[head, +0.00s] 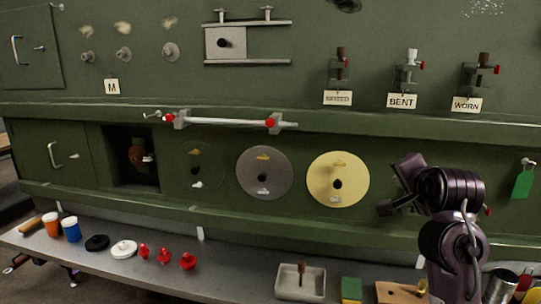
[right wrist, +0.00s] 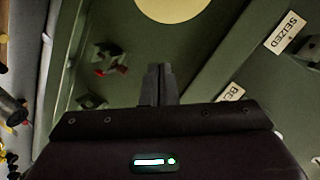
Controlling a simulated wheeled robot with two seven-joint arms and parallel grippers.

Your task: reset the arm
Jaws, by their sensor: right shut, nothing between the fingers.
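My right arm (head: 452,243) is dark purple and rises from the lower right in the head view. It bends toward the green panel, and its wrist (head: 408,168) is just right of the yellow disc (head: 338,180). In the right wrist view my right gripper (right wrist: 159,70) has its two dark fingers pressed together, with nothing between them. The fingertips are apart from the yellow disc, which shows at the top edge there (right wrist: 170,8). In the head view the fingers are hard to make out against the arm. My left gripper is not in view.
The green panel carries a grey disc (head: 264,173), a white bar (head: 222,121) and clamps above the labels "BENT" (head: 402,101) and "WORN" (head: 467,104). A red-tipped clamp (right wrist: 105,65) is beside my fingers. Below, the shelf holds a tray (head: 286,294) and red knobs (head: 188,261).

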